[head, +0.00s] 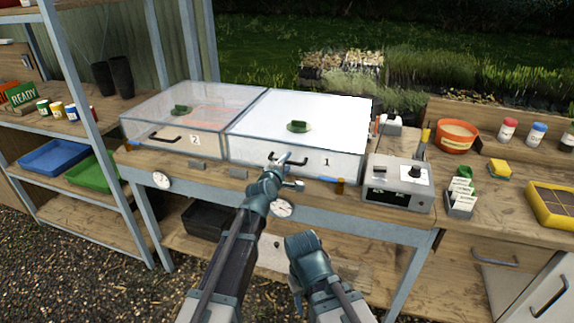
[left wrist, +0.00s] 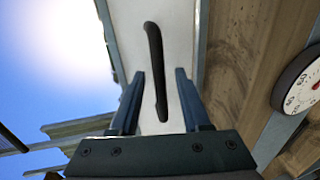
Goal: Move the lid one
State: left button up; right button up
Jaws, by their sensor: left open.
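Box 1 (head: 327,162), marked "1", stands on the bench with its pale, whitish lid (head: 335,115) lying closed on top. A green knob (head: 299,126) sits on the lid. A dark bar handle (head: 291,161) is on its front; it also shows in the left wrist view (left wrist: 156,75). My left gripper (head: 287,167) is at this handle. In the left wrist view its two open fingers (left wrist: 160,90) stand on either side of the handle's lower part, with gaps on both sides. My right arm shows low in the head view, but its fingers do not.
Box 2 (head: 185,142) with a clear lid stands just left of box 1. A grey control unit (head: 399,184) is close on the right. Dials (head: 282,208) hang on the bench front. A shelf rack (head: 88,90) stands at the left; an orange pot (head: 457,136) is at the right.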

pick_arm(q)
jog(key=shift+w+d, duration=0.1)
jog(key=shift+w, duration=0.2)
jog(key=shift+c, duration=0.3)
grip_shut()
dwell(1.0)
